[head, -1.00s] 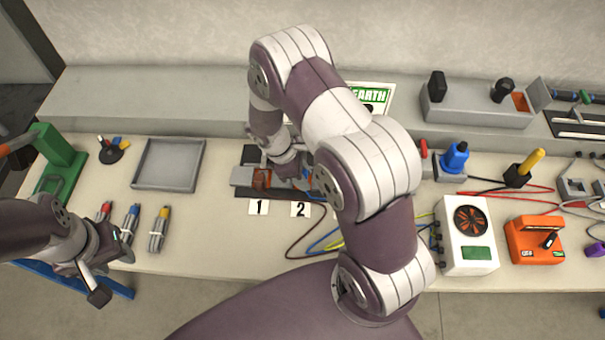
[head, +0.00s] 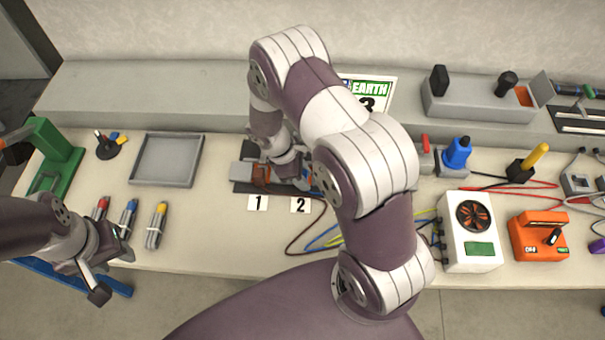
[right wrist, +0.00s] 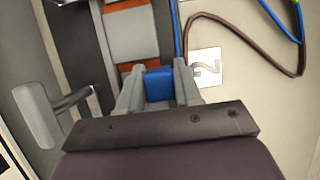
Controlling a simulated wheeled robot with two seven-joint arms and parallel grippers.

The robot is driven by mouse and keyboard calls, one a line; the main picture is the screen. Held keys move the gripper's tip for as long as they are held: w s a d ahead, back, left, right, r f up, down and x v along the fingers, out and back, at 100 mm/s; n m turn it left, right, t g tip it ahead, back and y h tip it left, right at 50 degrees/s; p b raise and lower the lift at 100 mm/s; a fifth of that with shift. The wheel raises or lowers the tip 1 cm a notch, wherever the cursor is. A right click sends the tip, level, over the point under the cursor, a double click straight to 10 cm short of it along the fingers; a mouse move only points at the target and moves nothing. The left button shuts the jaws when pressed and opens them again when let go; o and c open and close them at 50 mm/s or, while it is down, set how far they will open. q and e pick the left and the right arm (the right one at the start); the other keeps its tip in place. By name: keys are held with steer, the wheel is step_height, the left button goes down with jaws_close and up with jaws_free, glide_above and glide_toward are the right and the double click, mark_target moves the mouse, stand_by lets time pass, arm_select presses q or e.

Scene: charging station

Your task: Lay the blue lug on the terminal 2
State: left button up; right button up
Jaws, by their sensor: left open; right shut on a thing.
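My right gripper (right wrist: 160,92) is shut on the blue lug (right wrist: 157,85), which sits between its two grey fingers in the right wrist view. Just beyond the lug is a grey block with orange strips (right wrist: 132,37), part of the terminal board. I cannot tell whether the lug touches it. The number 2 card (right wrist: 206,66) lies beside the fingers; in the head view the 2 card (head: 301,205) stands below the board. Terminal 2 itself is largely hidden by my right arm and gripper. My left gripper (head: 113,274) is open and empty near the bench's front left.
The number 1 card (head: 257,203) is left of the 2 card. Brown, blue and yellow cables (head: 322,238) lie right of the board. A grey tray (head: 167,160), several coloured-tip tools (head: 130,218), a white fan box (head: 468,233) and an orange device (head: 538,237) stand around.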

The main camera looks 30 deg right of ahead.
steer(key=shift+f, duration=0.3)
steer(key=o, duration=1.1)
steer(key=shift+r, duration=0.1)
steer(key=v, duration=1.2)
steer(key=shift+a+r+b, duration=0.15)
steer(key=shift+r+b, duration=0.1)
steer(key=shift+b, duration=0.2)
steer(key=shift+w, duration=0.2)
